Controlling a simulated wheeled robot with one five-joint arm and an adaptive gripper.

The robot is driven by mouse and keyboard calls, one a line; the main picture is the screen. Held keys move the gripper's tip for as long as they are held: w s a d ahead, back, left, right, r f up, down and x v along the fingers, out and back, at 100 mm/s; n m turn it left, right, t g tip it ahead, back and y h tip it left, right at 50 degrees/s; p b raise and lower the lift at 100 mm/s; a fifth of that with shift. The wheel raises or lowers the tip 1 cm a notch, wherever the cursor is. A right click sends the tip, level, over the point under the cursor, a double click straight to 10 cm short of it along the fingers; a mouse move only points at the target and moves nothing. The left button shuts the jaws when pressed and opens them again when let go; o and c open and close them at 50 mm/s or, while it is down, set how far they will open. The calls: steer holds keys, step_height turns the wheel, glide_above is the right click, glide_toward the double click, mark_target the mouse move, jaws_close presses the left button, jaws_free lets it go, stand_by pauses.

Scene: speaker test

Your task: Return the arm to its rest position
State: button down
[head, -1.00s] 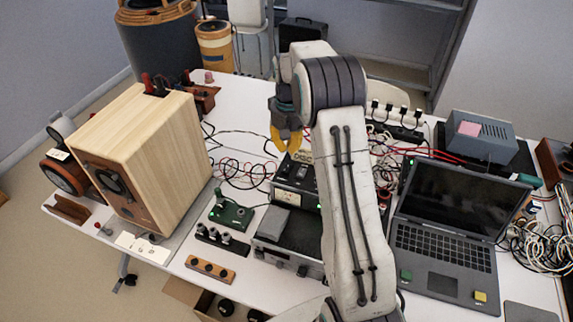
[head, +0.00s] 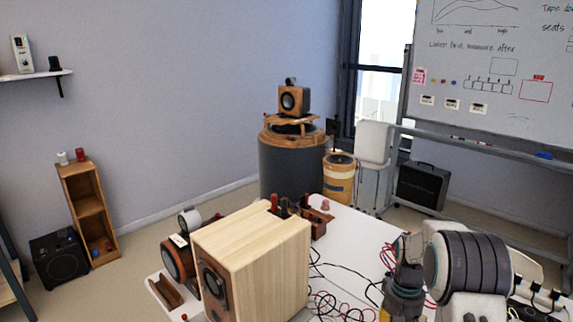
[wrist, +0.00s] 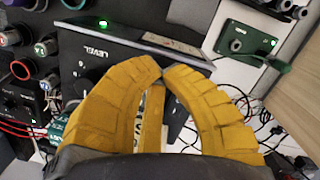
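My gripper (wrist: 163,70) shows in the wrist view with its yellow fingers curved inward and their tips together. I see nothing held between them. Below the fingers are a dark box marked LEVEL (wrist: 110,50) and a green board (wrist: 255,45) with a lit lamp. In the head view my arm is at the lower right, over the white table (head: 345,235). Only a little yellow of the gripper shows there at the bottom edge, and its fingertips are cut off.
A wooden speaker box (head: 255,255) stands on the table, left of my arm. Loose cables (head: 345,302) lie between them. Behind the table are a dark drum (head: 285,170) bearing a small speaker, a striped canister (head: 339,180), a white chair (head: 373,143) and a whiteboard (head: 490,70).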

steer(key=s+a+r+n+t, duration=0.1)
steer(key=s+a+r+t, duration=0.2)
steer(key=s+r, duration=0.6)
steer(key=s+a+r+n+t, duration=0.1)
steer(key=s+a+r+t, duration=0.2)
steer(key=s, duration=1.2)
steer(key=shift+s+a+r+n, duration=0.15)
steer(key=shift+a+r+n, duration=0.15)
steer(key=shift+a+r, duration=2.05)
